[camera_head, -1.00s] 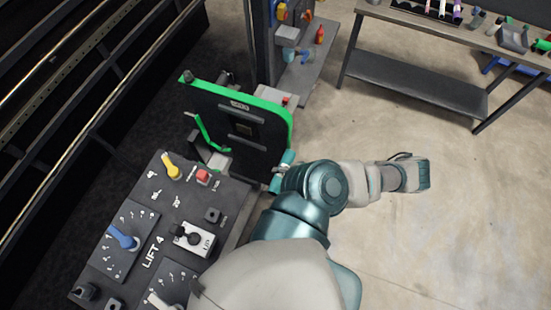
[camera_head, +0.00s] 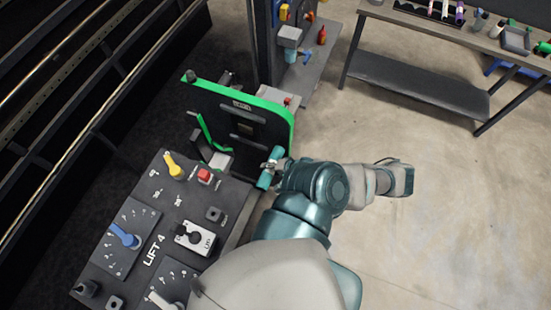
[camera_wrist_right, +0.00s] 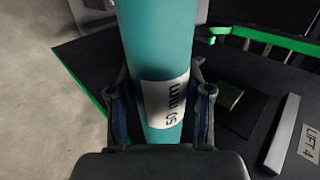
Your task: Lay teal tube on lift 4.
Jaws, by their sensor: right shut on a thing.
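The teal tube (camera_wrist_right: 158,50) carries a white label reading 50 mm in the right wrist view. My right gripper (camera_wrist_right: 160,100) is shut on the tube, with one finger on each side of it. In the head view the tube (camera_head: 266,179) shows beside the black plate of lift 4, at its right side. Lift 4's plate (camera_head: 222,112) is black with a green edge and stands behind the LIFT 4 control panel (camera_head: 147,225). Part of the tube and most of my right gripper (camera_head: 274,167) are hidden by my arm in the head view. My left gripper is not in view.
The control panel has a yellow lever (camera_head: 174,166), a blue lever (camera_head: 125,236) and a red button (camera_head: 204,175). Dark rails (camera_head: 90,110) run along the left. A workbench (camera_head: 425,82) stands at the upper right. The concrete floor at right is clear.

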